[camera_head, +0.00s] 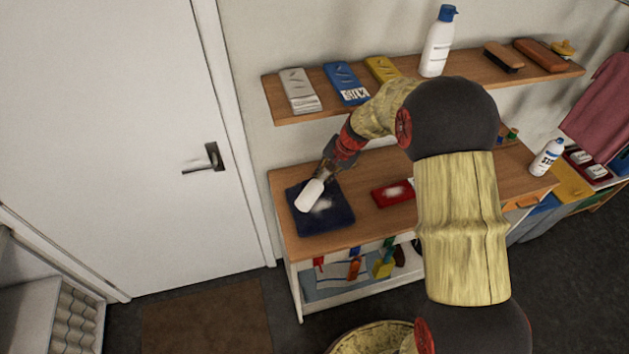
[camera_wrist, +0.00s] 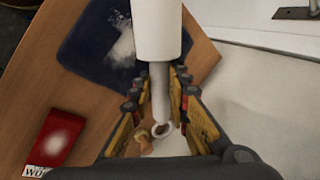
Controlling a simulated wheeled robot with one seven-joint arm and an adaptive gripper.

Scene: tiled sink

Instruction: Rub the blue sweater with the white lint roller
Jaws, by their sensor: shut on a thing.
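A dark blue folded sweater (camera_head: 330,221) lies flat on the left end of the wooden table, with a whitish patch of lint on it. The white lint roller (camera_head: 310,195) is over the sweater's left part; whether it touches the cloth I cannot tell. My gripper (camera_head: 328,168) is shut on the roller's handle. In the wrist view my gripper (camera_wrist: 160,105) holds the grey handle between its fingers, with the white roller head (camera_wrist: 157,30) pointing away. The sweater (camera_wrist: 95,45) shows behind the head, its lint patch to the left of the roller.
A red folded cloth (camera_head: 391,192) with a white patch lies right of the sweater. A wall shelf (camera_head: 290,117) above holds packets, a white bottle (camera_head: 437,42) and brushes. Another bottle (camera_head: 547,158) stands at the table's right. The door (camera_head: 110,130) is at left.

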